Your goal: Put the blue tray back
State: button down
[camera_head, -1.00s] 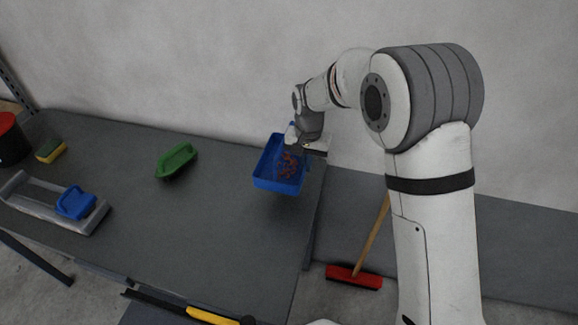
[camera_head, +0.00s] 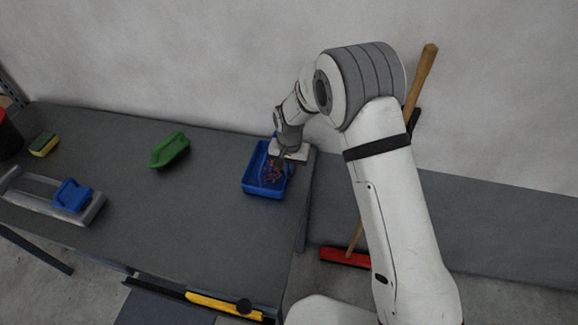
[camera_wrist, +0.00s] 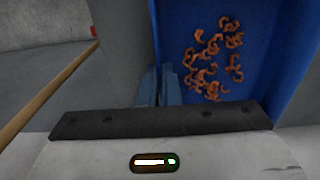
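The blue tray (camera_head: 262,191) is level at the right end of the grey table, close to the wall. Copper coils lie inside it. I cannot tell for sure whether its base touches the table. My gripper (camera_head: 286,160) is at the tray's right side. In the wrist view the two fingers of my gripper (camera_wrist: 160,86) are close together on the tray's side wall. The inside of the blue tray (camera_wrist: 174,28) shows there with several curled copper coils (camera_wrist: 215,58). The fingertips are partly hidden by the wall.
On the grey table (camera_head: 200,215) are a green brush-like object (camera_head: 170,150), a yellow-green sponge (camera_head: 43,145), and a grey holder (camera_head: 88,212) with a blue item (camera_head: 72,195). A red broom (camera_head: 345,257) leans right of the table. The table's middle is clear.

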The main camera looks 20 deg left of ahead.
jog(key=shift+f, duration=0.15)
jog(key=c, duration=1.6)
grip_release()
jog(key=shift+c, duration=0.2)
notch_tip(320, 180, up, 12)
jog(key=b, duration=0.2)
jog(key=shift+r, duration=0.25)
